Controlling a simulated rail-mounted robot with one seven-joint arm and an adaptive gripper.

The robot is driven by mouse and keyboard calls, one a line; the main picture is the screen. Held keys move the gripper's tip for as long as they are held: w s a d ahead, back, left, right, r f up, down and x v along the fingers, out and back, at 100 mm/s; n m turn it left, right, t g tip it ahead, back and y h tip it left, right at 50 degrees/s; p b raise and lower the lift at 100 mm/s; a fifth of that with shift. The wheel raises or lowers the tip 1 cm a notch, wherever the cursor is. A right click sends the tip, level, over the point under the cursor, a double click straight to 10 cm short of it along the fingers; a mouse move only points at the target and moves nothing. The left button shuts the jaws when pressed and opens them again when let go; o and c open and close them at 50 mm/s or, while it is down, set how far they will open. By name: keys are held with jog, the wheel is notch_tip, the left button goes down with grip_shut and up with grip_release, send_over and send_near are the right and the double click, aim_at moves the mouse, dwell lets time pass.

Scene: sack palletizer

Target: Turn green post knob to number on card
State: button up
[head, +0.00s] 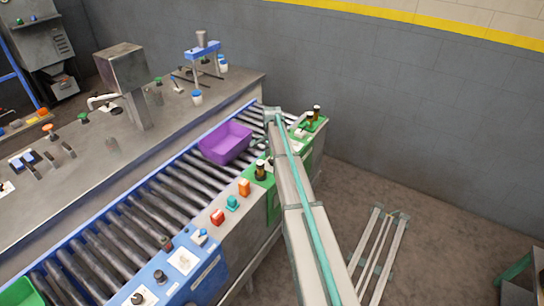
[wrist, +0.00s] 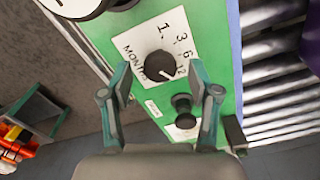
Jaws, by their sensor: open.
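In the wrist view a black round knob (wrist: 159,65) sits on the green post panel (wrist: 213,48). The knob's white pointer mark is toward the lower right, near the 12. My gripper (wrist: 160,74) is open, with one teal finger on each side of the knob and visible gaps between. In the head view the green panel (head: 313,143) is at the conveyor's right side, partly hidden by my arm. I cannot make out a card with a number to match.
A second black control (wrist: 183,110) with a white plate is just below the knob. A purple bin (head: 226,142) sits on the roller conveyor (head: 165,200). Orange, teal and red buttons (head: 217,217) line the near edge. A slatted rack (head: 378,250) lies on the floor at right.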

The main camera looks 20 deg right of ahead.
jog(key=shift+f, duration=0.15)
jog(key=shift+c, duration=0.3)
jog(key=c, duration=1.1)
